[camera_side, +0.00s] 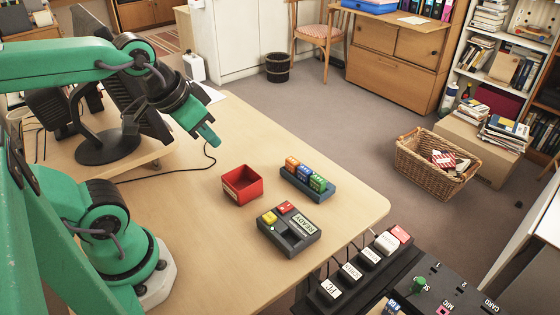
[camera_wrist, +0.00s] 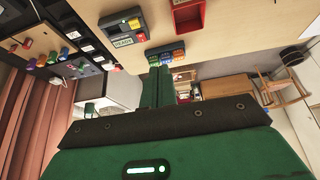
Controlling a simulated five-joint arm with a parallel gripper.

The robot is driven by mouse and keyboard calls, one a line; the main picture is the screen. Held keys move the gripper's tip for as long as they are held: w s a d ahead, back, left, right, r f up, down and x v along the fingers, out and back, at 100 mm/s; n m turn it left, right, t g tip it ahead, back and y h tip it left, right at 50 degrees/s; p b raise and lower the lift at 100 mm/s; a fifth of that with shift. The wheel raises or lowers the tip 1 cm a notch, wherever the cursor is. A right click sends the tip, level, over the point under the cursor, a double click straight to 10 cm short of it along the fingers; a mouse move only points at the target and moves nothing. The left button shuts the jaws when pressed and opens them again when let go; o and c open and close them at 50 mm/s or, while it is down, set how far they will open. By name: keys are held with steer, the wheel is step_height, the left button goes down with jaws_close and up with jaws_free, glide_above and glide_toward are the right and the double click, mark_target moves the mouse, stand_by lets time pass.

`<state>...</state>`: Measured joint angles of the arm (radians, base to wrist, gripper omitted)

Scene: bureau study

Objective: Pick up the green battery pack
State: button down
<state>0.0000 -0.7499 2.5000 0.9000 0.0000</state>
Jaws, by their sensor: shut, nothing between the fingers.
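The green battery pack (camera_side: 318,183) stands in a dark blue rack (camera_side: 304,194) on the desk, at the end of a row beside a blue pack (camera_side: 304,172) and an orange pack (camera_side: 291,164). In the wrist view the green pack (camera_wrist: 153,57) shows just beyond my fingertips, partly hidden by them. My gripper (camera_side: 210,137) is shut and empty, raised above the desk to the left of the rack and apart from it. Its green fingers also show in the wrist view (camera_wrist: 157,70).
An open red box (camera_side: 242,185) stands left of the rack. A dark charger (camera_side: 288,230) marked READY, with yellow and red blocks on it, lies in front. A monitor (camera_side: 105,140) stands behind my arm. A black control panel (camera_side: 430,285) is beyond the desk's near edge.

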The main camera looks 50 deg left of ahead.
steer(key=c, duration=1.2)
jaws_free()
steer(key=shift+o, duration=0.2)
steer(key=shift+w, duration=0.1)
steer(key=n+g, duration=0.5)
steer(key=n, duration=1.3)
glide_above(318, 178)
step_height(318, 178, down, 13)
steer(key=shift+r, duration=0.1)
steer(key=shift+w+d+f+n+g, duration=0.1)
steer(key=shift+w+f+n+g, duration=0.15)
steer(key=shift+f, duration=0.3)
steer(key=shift+s+f, duration=0.15)
steer(key=shift+f, duration=3.7)
